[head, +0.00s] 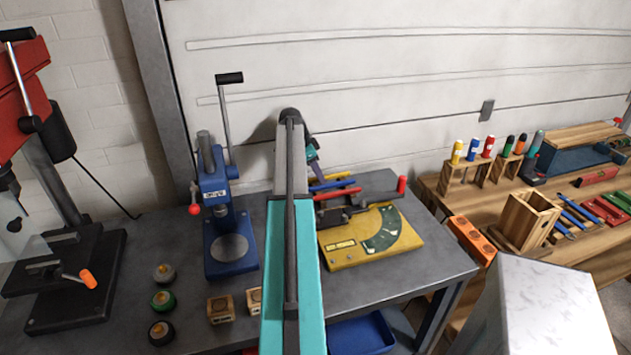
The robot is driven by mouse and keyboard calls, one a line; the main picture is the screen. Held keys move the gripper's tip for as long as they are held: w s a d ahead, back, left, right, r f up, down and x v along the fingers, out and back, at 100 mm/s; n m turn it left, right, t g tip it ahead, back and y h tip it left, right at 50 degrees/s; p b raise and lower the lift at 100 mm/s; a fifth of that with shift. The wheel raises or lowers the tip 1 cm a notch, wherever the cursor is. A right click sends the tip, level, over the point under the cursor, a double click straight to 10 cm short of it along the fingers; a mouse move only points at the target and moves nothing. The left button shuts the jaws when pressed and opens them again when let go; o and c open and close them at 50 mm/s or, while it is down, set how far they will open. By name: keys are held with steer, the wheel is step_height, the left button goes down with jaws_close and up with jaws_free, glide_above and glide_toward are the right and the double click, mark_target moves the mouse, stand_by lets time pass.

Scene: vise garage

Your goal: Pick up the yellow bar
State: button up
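The yellow bar (331,178) lies at the back of the grey workbench, behind the yellow bending tool. It is the farthest of a small group, with a blue bar (335,185) and a red bar (338,193) in front of it. Its left end is close to my gripper and partly hidden. My gripper (317,174) is beyond my raised arm, just above the left part of the bars. It is small and dark here, and its fingers do not show clearly. I cannot tell whether it touches the yellow bar.
The yellow bending tool (370,243) stands in front of the bars. A blue press (230,235) with an upright lever is to the left. A drill press (65,270) is at far left. Wooden holders and a pen rack (468,173) occupy the right bench. A wall is behind.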

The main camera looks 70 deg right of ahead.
steer(key=shift+c, duration=0.6)
jaws_close()
steer(key=shift+r, duration=0.15)
steer(key=shift+r, duration=0.15)
steer(key=shift+r+b, duration=0.7)
steer(key=shift+r, duration=0.9)
steer(key=shift+s+a+r+b, duration=0.25)
steer(key=shift+s+a+b, duration=0.4)
steer(key=shift+s+a, duration=1.25)
steer(key=shift+s+a+r+b, duration=0.3)
steer(key=shift+s+a+b, duration=0.35)
steer(key=shift+s+a, duration=1.25)
steer(key=shift+s+a+r+b, duration=0.25)
steer(key=shift+s+a+b, duration=0.4)
steer(key=shift+s+a, duration=1.2)
